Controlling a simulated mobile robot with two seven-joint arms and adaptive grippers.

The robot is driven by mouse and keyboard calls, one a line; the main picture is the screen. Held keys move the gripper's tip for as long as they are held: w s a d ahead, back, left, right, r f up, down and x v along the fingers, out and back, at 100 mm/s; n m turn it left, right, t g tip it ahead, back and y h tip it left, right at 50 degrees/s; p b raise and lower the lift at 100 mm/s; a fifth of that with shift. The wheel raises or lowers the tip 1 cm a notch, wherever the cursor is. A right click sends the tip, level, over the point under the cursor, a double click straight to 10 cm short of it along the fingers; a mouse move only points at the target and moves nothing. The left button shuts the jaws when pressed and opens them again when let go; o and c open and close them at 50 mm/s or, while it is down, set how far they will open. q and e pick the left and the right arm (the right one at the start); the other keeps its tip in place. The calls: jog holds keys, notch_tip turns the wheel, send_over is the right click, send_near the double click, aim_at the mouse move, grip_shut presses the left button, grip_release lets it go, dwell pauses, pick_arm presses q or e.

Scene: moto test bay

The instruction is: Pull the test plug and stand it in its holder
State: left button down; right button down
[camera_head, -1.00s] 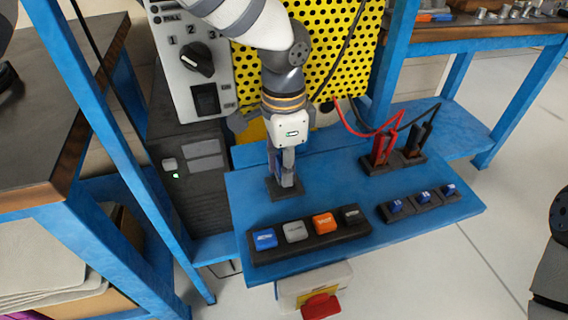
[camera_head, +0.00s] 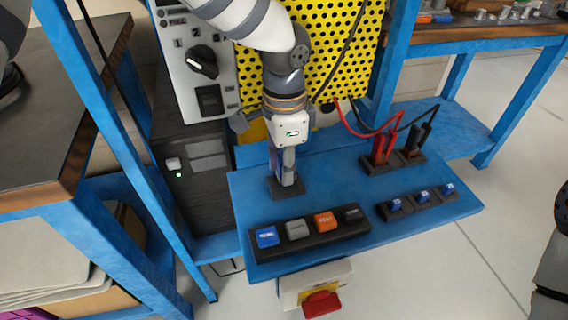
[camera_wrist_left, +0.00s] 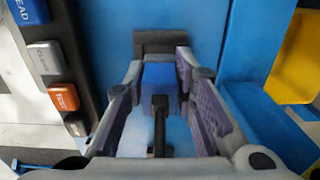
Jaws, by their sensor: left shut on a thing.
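My left gripper (camera_head: 286,168) points down at the back left of the blue shelf. Its fingers are closed around a blue piece, apparently the test plug, which shows between the finger pads in the left wrist view (camera_wrist_left: 160,76). A dark block (camera_head: 285,188) sits on the shelf right below the fingertips; it also shows past the fingertips in the left wrist view (camera_wrist_left: 160,41). The fingers hide most of the plug, and I cannot tell whether it is seated in the block. My right gripper is not in view.
A red probe (camera_head: 379,148) and a black probe (camera_head: 415,143) with cables stand in dark bases at right. A button strip (camera_head: 310,233) and a strip of small blue pieces (camera_head: 423,201) lie in front. A grey control panel (camera_head: 190,65) and yellow perforated board (camera_head: 345,60) stand behind.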

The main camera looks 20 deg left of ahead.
pick_arm(q)
jog(key=shift+f, duration=1)
dwell(0.4)
jog(key=c, duration=1.2)
grip_release()
jog(key=shift+c, duration=0.2)
notch_tip(320, 180, up, 12)
